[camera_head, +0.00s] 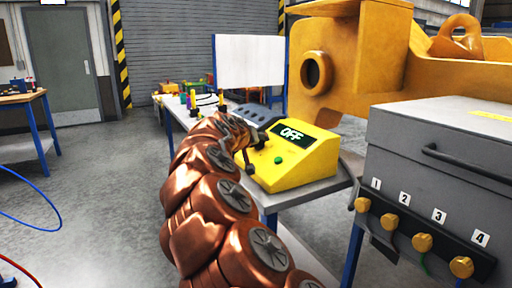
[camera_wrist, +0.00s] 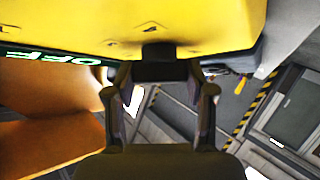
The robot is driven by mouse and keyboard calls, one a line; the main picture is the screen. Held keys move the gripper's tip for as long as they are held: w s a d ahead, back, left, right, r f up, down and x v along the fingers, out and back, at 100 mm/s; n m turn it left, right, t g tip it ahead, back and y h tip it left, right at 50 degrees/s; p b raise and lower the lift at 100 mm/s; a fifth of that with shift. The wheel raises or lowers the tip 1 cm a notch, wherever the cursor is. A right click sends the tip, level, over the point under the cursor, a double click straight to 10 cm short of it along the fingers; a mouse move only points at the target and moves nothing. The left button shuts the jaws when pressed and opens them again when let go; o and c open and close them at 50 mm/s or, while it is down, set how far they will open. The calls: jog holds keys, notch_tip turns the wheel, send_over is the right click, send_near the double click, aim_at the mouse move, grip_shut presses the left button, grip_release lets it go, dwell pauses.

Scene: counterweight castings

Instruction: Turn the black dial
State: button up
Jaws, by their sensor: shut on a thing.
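The yellow control box (camera_head: 305,165) stands on the table, with a dark display (camera_head: 292,133) reading OFF and a green button (camera_head: 278,160) on its face. My gripper (camera_head: 256,146) is at the left part of this face. In the wrist view the black dial (camera_wrist: 158,68) sits between the fingertips of my gripper (camera_wrist: 160,76), against the yellow box (camera_wrist: 180,18). The fingers are closed on the dial from both sides. In the head view my gripper and arm largely hide the dial. The display (camera_wrist: 45,57) also shows upside down in the wrist view.
A grey cabinet (camera_head: 440,150) with several numbered yellow knobs stands close on the right. A large yellow casting (camera_head: 350,60) is behind the box. Small items and a white board (camera_head: 248,62) are farther back on the table. Open floor (camera_head: 100,190) lies to the left.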

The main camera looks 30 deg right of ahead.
jog(key=shift+w+m+g+h+b, duration=0.1)
jog(key=shift+m+g+h+b, duration=0.85)
jog(key=shift+m, duration=0.95)
jog(key=shift+m+g+h, duration=0.55)
jog(key=shift+m, duration=0.45)
jog(key=o, duration=1.2)
jog(key=shift+c, duration=0.2)
jog(key=shift+a, duration=0.15)
jog(key=v, duration=1.2)
